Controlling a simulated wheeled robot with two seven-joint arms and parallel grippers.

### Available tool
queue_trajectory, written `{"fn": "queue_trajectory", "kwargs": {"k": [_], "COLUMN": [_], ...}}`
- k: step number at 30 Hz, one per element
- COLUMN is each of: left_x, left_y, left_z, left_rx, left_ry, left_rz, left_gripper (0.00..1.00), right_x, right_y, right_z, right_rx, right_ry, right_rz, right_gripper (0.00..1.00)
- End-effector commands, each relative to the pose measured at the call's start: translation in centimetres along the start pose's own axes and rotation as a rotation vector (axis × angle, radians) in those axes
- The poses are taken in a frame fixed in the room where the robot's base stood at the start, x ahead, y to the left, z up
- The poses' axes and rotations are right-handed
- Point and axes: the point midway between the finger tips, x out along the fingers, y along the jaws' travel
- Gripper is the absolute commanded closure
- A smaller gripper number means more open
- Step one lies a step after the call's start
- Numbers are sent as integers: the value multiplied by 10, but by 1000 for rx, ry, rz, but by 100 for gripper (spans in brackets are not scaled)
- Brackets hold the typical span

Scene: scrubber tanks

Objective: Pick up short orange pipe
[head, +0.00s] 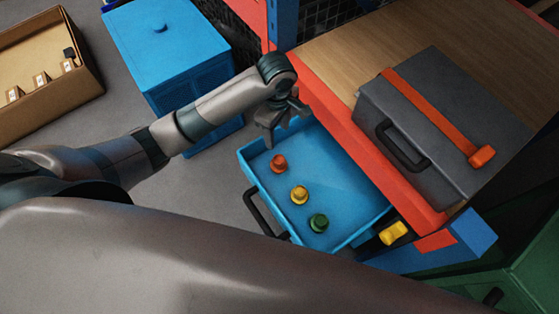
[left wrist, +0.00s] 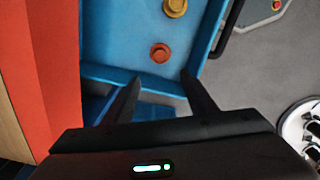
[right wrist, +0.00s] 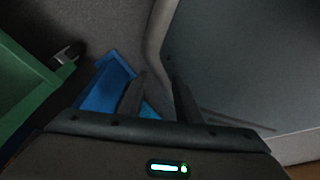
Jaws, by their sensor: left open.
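The short orange pipe (head: 278,163) stands in the open blue drawer (head: 340,190), near the drawer's far left corner. It also shows in the left wrist view (left wrist: 160,53), beyond and between my fingertips. A yellow pipe (head: 299,195) and a green pipe (head: 319,223) stand in a row with it. My left gripper (head: 283,125) is open and empty, above the drawer's far left corner and apart from the orange pipe. My right gripper (right wrist: 158,85) shows only in the right wrist view, with its two dark fingers apart and nothing between them.
A red-edged workbench (head: 330,115) with a grey toolbox (head: 440,110) stands right of the drawer. A lidded blue bin (head: 170,45) stands behind my left arm. A cardboard box (head: 50,100) lies at far left. A green container (right wrist: 25,85) is near my right gripper.

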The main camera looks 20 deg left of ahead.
Motion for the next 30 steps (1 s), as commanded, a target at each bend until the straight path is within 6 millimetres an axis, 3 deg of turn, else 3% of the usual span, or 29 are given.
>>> {"fn": "queue_trajectory", "kwargs": {"k": [5,10,24,30], "left_x": [3,18,99,119], "left_y": [0,-1,-1,0], "left_z": [0,-1,0,0], "left_rx": [0,-1,0,0], "left_ry": [1,2,2,1], "left_rz": [-1,-3,-2,0], "left_gripper": [48,48,48,48], "right_x": [0,-1,-4,-5], "right_y": [0,0,1,2], "right_z": [0,2,15,25], "right_rx": [0,0,0,2], "right_ry": [0,-7,-41,-60], "right_rz": [0,0,2,3], "right_gripper": [69,69,69,69]}}
